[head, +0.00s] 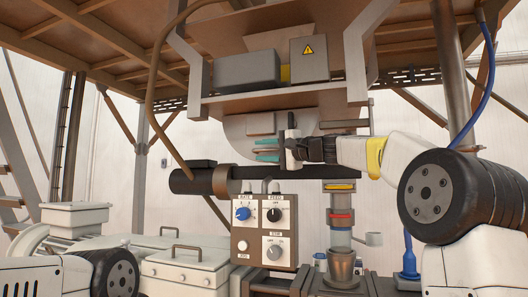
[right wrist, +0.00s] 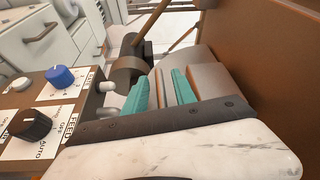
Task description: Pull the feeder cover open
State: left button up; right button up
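A rounded grey metal piece (head: 238,128), which looks like the feeder cover, hangs under the machine's upper frame; a small block (head: 261,123) is on its front. My right gripper (head: 266,150) reaches in from the right, just below that block, with its two teal fingers apart and pointing left. In the right wrist view the fingers (right wrist: 160,92) are spread, and a grey panel (right wrist: 205,75) lies close by them. A narrow grey-brown strip shows between the fingers; I cannot tell whether they touch it. My left gripper is out of view; only part of the left arm shows.
A control box (head: 264,232) with blue and black knobs stands below my right gripper. A dark horizontal barrel (head: 195,181) runs behind it. A glass-and-metal column (head: 340,225) stands to the right. White lidded cabinets (head: 185,268) fill the lower left.

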jog(key=shift+c, duration=0.3)
grip_shut()
dwell(1.1)
